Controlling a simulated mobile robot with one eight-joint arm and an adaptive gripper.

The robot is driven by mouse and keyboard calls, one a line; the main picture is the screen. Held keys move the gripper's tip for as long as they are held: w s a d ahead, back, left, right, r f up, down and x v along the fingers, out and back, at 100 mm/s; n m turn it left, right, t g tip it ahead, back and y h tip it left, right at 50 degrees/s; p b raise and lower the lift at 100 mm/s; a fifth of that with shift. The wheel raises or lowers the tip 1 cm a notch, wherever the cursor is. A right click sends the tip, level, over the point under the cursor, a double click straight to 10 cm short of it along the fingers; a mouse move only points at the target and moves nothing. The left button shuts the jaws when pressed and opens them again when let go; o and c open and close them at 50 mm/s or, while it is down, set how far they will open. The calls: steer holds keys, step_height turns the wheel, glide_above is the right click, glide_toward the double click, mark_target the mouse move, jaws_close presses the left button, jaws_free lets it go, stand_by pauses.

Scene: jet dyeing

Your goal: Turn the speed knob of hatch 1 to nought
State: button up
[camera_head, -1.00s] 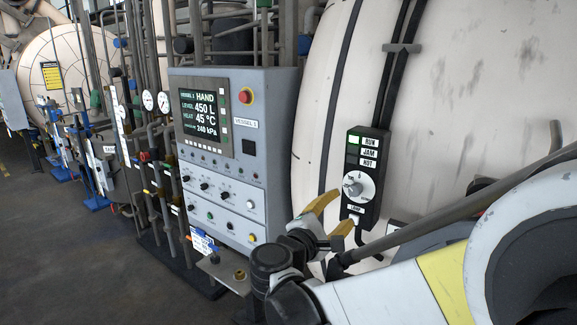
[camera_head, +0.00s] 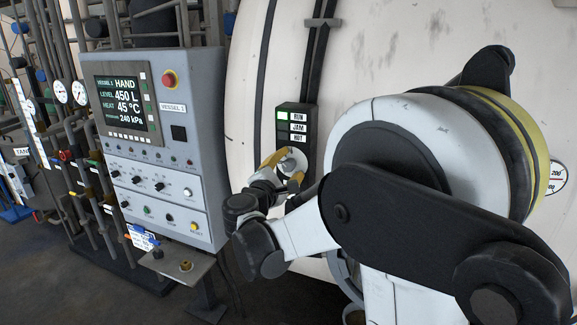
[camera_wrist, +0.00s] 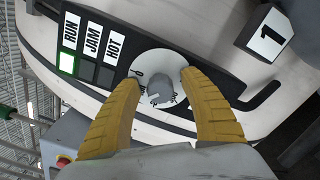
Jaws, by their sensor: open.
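The speed knob (camera_wrist: 160,92) is a small grey knob on a round white dial (camera_wrist: 150,66), set in a black box (camera_wrist: 105,52) on the vessel wall. A block marked "1" (camera_wrist: 268,33) is beside it in the wrist view. My gripper (camera_wrist: 158,78) is open, with one yellow finger on each side of the knob, over the dial's edges; whether they touch the dial I cannot tell. A "0" mark shows near the left finger. In the head view my gripper (camera_head: 285,166) covers much of the dial (camera_head: 295,160).
The black box carries RUN, JAM and HOT labels (camera_head: 298,127); the lamp by RUN is lit green. A grey control panel (camera_head: 170,150) with a screen and a red button stands to the left. A small shelf (camera_head: 180,265) juts out below it.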

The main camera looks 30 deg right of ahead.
jaws_close()
steer(key=shift+m, duration=0.3)
steer(key=m+b, duration=0.1)
steer(key=m, duration=0.8)
steer(key=shift+b, duration=0.4)
steer(key=shift+m, duration=0.3)
jaws_free()
